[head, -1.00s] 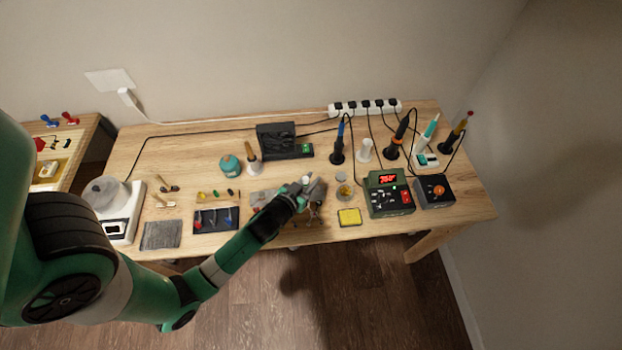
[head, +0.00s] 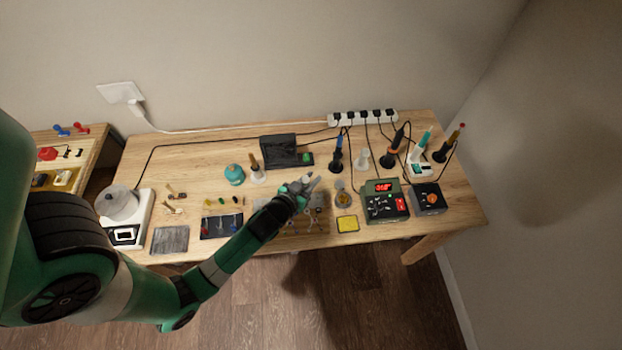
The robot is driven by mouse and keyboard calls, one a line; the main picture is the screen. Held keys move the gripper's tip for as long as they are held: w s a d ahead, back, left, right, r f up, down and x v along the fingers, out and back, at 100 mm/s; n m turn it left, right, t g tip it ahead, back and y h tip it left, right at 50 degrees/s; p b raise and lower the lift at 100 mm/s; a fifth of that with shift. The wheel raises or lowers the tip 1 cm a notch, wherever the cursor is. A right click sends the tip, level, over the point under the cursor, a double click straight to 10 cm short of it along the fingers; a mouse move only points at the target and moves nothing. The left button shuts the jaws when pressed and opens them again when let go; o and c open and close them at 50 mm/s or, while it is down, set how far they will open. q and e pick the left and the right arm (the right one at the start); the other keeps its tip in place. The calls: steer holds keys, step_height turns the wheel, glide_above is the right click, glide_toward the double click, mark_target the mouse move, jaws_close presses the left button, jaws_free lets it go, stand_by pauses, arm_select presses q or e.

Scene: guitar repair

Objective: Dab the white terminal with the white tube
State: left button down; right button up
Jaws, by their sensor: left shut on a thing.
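My left gripper (head: 306,185) is above the front middle of the bench and shut on a small pale thing, which looks like the white tube (head: 311,179). Its tip sticks up past the fingers, and the rest is hidden by them. Below and just in front of the gripper lies a grey work area with small parts (head: 316,219), partly covered by my arm. The white terminal cannot be made out there. Whether the tube touches anything is too small to tell. My right gripper is not in view.
Right of the gripper are a round tin (head: 342,199), a yellow sponge (head: 347,224) and a green station with a red display (head: 385,200). Several irons stand behind, with cables to a white power strip (head: 363,117). The back left of the bench (head: 190,150) is mostly clear.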

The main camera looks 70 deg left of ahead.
arm_select(q)
steer(key=shift+r, duration=0.35)
steer(key=a+r+p, duration=0.2)
steer(key=a+p, duration=0.3)
steer(key=a, duration=0.3)
steer(key=shift+p, duration=0.3)
